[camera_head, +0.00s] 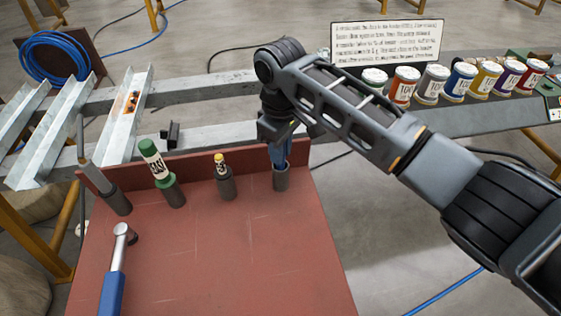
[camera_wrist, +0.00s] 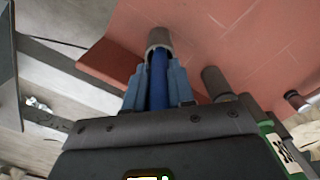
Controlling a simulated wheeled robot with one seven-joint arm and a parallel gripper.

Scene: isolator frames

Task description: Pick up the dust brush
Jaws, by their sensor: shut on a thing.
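A slim blue handle (camera_head: 279,156), seemingly the dust brush, stands upright in a grey cup (camera_head: 281,180) at the right of the red board's back edge. My gripper (camera_head: 279,140) is above the cup, shut on this handle. In the wrist view the blue handle (camera_wrist: 158,82) lies between the two pale blue fingers of my gripper (camera_wrist: 157,72). Its far end goes into the cup (camera_wrist: 158,40). No bristles show; the lower part is hidden inside the cup.
A blue-handled wrench (camera_head: 113,285) lies at front left. Labelled cans (camera_head: 437,84) line the rail at right. The board's middle is clear.

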